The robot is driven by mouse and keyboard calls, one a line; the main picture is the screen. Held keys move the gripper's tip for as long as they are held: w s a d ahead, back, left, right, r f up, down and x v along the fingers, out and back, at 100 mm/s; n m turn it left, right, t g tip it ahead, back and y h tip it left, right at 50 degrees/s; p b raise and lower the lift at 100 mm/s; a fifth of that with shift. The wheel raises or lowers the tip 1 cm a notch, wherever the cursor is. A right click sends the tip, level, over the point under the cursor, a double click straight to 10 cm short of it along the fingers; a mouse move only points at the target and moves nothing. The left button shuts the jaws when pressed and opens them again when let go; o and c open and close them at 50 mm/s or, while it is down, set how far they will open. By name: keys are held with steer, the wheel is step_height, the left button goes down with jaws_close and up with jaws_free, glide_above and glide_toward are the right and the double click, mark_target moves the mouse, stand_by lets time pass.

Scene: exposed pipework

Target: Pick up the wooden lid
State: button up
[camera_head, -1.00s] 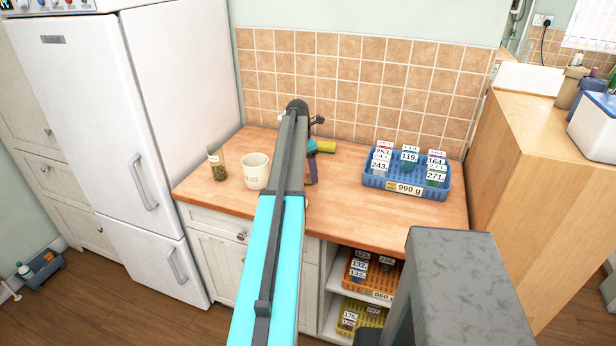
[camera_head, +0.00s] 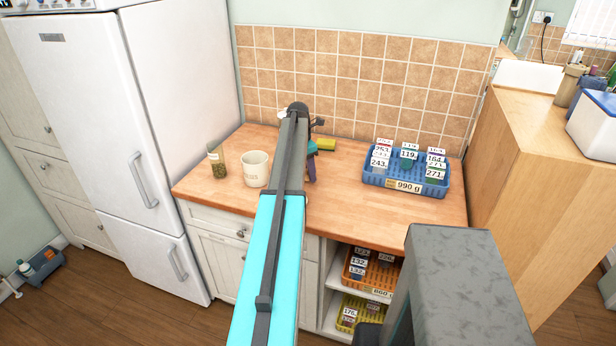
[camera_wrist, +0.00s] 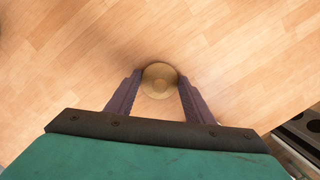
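In the wrist view the round wooden lid (camera_wrist: 159,80) lies between the fingertips of my gripper (camera_wrist: 159,76). It is a pale brown disc with a small round centre. The two purple fingers stand apart, one on each side of it, with very narrow gaps at the tips. Whether either finger touches it is hard to tell. In the head view my gripper (camera_head: 312,168) is low over the wooden counter, partly behind my arm. The lid is hidden there.
On the counter (camera_head: 350,207) stand a green-filled jar (camera_head: 217,163), a cream mug (camera_head: 255,170) and a blue basket (camera_head: 405,178) of labelled items. A yellow cylinder (camera_head: 326,145) lies behind my gripper. The tiled wall (camera_head: 360,80) closes off the back.

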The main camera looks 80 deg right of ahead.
steer(key=shift+c, duration=1.1)
steer(key=shift+r, duration=0.1)
steer(key=shift+r+b, duration=1.5)
steer(key=shift+r, duration=3.4)
steer(key=shift+s, duration=0.15)
